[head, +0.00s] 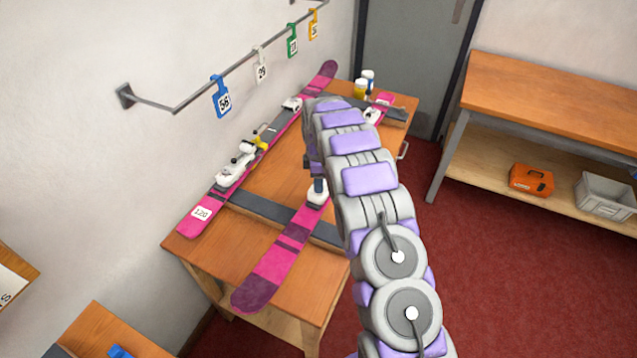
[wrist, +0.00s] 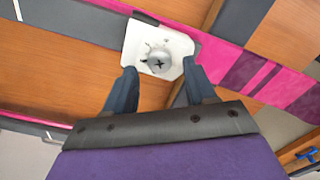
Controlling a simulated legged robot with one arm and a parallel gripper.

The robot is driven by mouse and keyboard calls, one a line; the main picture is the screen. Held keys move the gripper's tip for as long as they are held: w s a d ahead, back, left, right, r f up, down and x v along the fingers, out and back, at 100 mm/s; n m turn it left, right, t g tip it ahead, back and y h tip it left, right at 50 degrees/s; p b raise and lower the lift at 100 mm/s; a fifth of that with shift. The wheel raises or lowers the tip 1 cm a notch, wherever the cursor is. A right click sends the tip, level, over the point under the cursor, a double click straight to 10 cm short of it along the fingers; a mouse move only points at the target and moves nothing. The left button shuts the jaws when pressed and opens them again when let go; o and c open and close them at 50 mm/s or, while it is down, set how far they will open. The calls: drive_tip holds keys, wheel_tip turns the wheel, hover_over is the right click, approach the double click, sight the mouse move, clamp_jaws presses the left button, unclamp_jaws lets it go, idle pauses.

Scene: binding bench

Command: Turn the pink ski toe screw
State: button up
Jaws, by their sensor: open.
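Two pink skis lie on the wooden bench: the left ski (head: 187,222) and the right ski (head: 270,264), which runs partly under my arm. In the wrist view, a white toe plate (wrist: 138,36) sits on the pink ski (wrist: 235,62). A grey cross-head screw (wrist: 160,62) stands in the plate. My gripper (wrist: 159,70) is open, with one dark finger on each side of the screw; I cannot tell whether either finger touches it. In the head view my gripper (head: 318,184) is over the white plate (head: 318,197) of the right ski. My arm hides part of that ski.
The left ski carries white bindings (head: 237,166) and a yellow item (head: 260,145). Dark supports (head: 262,207) cross the bench. Small bottles (head: 361,88) stand at its far end. A wall rail (head: 250,60) holds coloured tags. A shelved table (head: 550,95) stands right, across red floor.

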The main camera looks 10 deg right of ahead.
drive_tip(key=shift+f, duration=0.65)
drive_tip(key=shift+d, duration=0.45)
drive_tip(key=shift+c, duration=1.2)
drive_tip(key=shift+a, duration=0.35)
drive_tip(key=c, duration=0.6)
drive_tip(key=shift+d, duration=0.1)
clamp_jaws()
